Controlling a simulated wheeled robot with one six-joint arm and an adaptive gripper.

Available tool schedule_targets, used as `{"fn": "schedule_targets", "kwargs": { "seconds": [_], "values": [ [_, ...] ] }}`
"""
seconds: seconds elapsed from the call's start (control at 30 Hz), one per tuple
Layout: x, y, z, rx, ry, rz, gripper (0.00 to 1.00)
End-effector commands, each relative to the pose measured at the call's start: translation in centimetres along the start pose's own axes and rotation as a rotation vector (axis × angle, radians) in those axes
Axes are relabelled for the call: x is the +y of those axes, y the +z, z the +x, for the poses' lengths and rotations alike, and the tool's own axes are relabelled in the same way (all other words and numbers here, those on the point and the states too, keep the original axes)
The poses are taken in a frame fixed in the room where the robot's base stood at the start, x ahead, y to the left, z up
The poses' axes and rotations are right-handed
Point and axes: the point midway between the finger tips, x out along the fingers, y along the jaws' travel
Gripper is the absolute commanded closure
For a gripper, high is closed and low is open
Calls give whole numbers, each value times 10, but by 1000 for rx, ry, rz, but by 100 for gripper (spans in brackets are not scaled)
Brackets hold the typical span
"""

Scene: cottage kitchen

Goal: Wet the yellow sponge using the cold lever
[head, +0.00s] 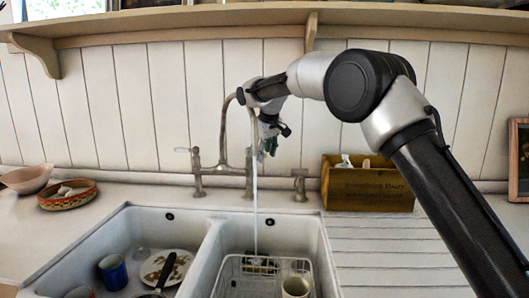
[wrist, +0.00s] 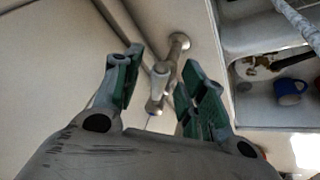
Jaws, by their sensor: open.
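The yellow sponge (head: 261,264) lies in the white wire rack in the right basin. A stream of water (head: 256,205) runs from the curved spout of the tap (head: 224,130) down to about the sponge. A white-handled lever (head: 184,150) stands out on the tap's left side. My gripper (head: 268,143) is raised at the tap's right side, fingers downward, and hides that side. In the wrist view my gripper (wrist: 158,92) is open and empty, with a metal tap lever (wrist: 160,78) between and beyond its green-padded fingers. I cannot tell whether they touch.
The right basin also holds a cream mug (head: 296,287). The left basin holds a plate (head: 158,266) and a blue mug (head: 113,272). A short metal post (head: 299,185) and a wooden box (head: 366,188) stand to the right. A shelf (head: 200,22) runs above.

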Motion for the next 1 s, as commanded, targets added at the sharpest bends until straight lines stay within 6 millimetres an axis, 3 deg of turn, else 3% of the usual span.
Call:
{"fn": "schedule_targets", "kwargs": {
  "seconds": [0.17, 0.63, 0.8, 1.0],
  "values": [
    [0, 0, -11, 1, 0, -1, 59],
    [0, 0, -104, 3, 0, 0, 59],
    [0, 0, -118, 0, 0, 0, 59],
    [1, 0, -120, 0, 0, 0, 59]
  ]
}}
